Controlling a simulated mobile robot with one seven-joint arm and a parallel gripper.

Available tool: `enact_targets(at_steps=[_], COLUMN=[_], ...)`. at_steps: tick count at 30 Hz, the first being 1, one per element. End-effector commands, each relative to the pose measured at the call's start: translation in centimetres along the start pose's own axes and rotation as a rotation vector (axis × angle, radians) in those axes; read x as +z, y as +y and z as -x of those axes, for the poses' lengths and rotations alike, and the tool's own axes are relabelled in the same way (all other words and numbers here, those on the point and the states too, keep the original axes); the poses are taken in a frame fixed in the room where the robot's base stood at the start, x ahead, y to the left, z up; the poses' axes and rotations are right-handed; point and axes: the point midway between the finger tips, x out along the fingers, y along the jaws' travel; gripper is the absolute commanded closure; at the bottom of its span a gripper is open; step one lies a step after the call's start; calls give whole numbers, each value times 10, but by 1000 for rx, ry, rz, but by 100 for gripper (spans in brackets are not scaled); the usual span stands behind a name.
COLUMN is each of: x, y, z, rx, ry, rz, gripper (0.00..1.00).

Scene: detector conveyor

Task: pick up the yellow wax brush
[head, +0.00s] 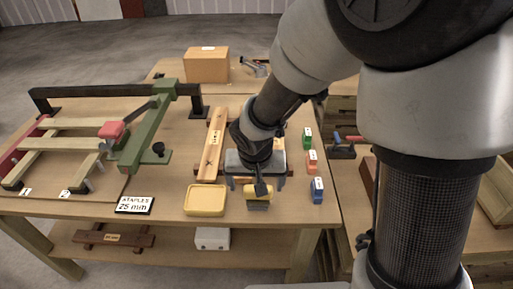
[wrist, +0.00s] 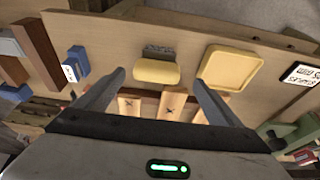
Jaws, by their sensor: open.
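The yellow wax brush (head: 258,191) lies near the front edge of the table, just right of a yellow tray (head: 205,200). It has a yellow body and a grey bristle-like side. In the wrist view the brush (wrist: 156,71) shows beyond my fingertips, roughly between them, with the yellow tray (wrist: 228,68) to its right. My gripper (head: 262,187) is over the brush in the head view and partly hides it. In the wrist view my gripper (wrist: 158,80) has its fingers wide apart with nothing between them. I cannot tell the exact height above the brush.
Green (head: 307,138), orange (head: 312,161) and blue (head: 317,191) labelled blocks stand to the right. A wooden beam (head: 212,145) lies behind the tray. A green-armed frame (head: 150,135) fills the left side. A sign reading "STAPLES 25 mm" (head: 134,205) stands at the front.

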Motion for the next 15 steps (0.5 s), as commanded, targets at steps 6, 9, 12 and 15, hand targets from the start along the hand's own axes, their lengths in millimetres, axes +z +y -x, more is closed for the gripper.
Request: enact_targets(at_steps=[6,9,12,15], x=[1,0,-1,-3], y=[0,0,2,6], z=[-30,-34,-45,-61], rx=[0,0,1,2], ry=[-1,0,-2,-3], rz=[2,2,0,0], gripper=[12,12,12,12])
